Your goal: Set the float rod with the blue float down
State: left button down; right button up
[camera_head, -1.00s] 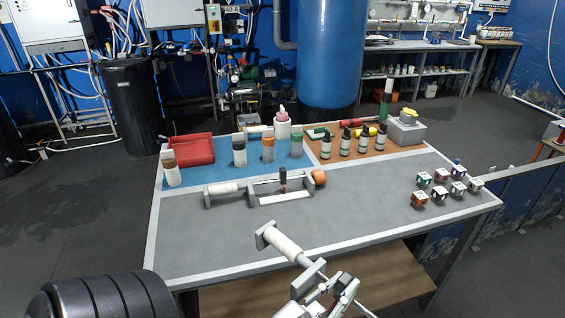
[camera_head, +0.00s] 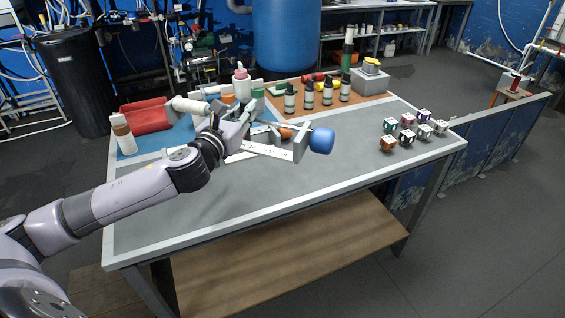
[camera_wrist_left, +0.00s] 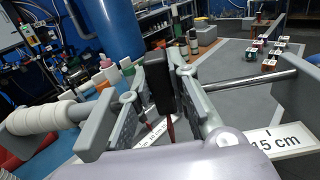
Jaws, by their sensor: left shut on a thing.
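The float rod's blue float (camera_head: 321,141) is at the right end of a thin rod that passes through a grey end block (camera_head: 300,147). My left gripper (camera_head: 240,122) is over the table at that rod. In the left wrist view its fingers (camera_wrist_left: 163,95) are closed around a black piece (camera_wrist_left: 161,80) with a red pointer. A white ribbed cylinder (camera_head: 188,105) shows at the left end and also in the left wrist view (camera_wrist_left: 48,116). I cannot tell the gap above the table. My right gripper is out of view.
A red tray (camera_head: 147,117) and a white and brown bottle (camera_head: 123,135) are at left. Dropper bottles (camera_head: 309,96) stand behind. Several dice-like blocks (camera_head: 406,136) are at right. The front tabletop (camera_head: 225,207) is clear.

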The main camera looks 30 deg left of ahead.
pick_arm(q)
notch_tip(320, 180, down, 19)
jog(key=b, duration=0.4)
jog(key=shift+f, duration=0.1)
jog(key=c, duration=1.5)
grip_release()
jog(key=shift+s, duration=0.1)
jog(key=s, duration=0.7)
jog(key=s+d+b, duration=0.1)
jog(key=s, duration=0.2)
jog(key=shift+s, duration=0.95)
